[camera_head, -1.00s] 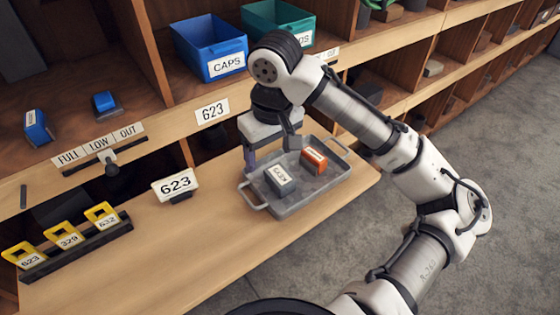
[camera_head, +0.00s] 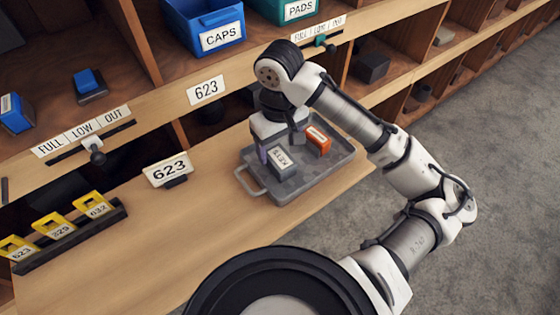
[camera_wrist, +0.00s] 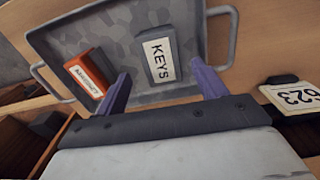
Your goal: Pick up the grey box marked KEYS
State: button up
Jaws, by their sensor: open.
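The grey box marked KEYS (camera_head: 283,160) lies in a grey metal tray (camera_head: 296,191) on the wooden bench. In the wrist view the KEYS box (camera_wrist: 160,55) shows its white label, with an orange-red box (camera_wrist: 90,78) to its left in the tray. My gripper (camera_head: 279,155) is over the tray, close to the KEYS box. In the wrist view my gripper (camera_wrist: 163,90) is open, its purple fingers spread apart with the KEYS box beyond and between them. The fingers do not appear to touch the box. The exact height above it is hard to tell.
The orange box (camera_head: 318,141) sits close beside the KEYS box. A 623 sign (camera_head: 168,170) stands left of the tray. A rack of yellow tags (camera_head: 70,232) is at the left. Blue CAPS bin (camera_head: 205,25) is on the shelf above. The bench front is clear.

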aim_at(280, 157)
jog(key=f, duration=0.3)
jog(key=f+p, duration=0.1)
jog(key=f, duration=0.1)
jog(key=shift+s, duration=0.3)
jog(key=c, duration=1.2)
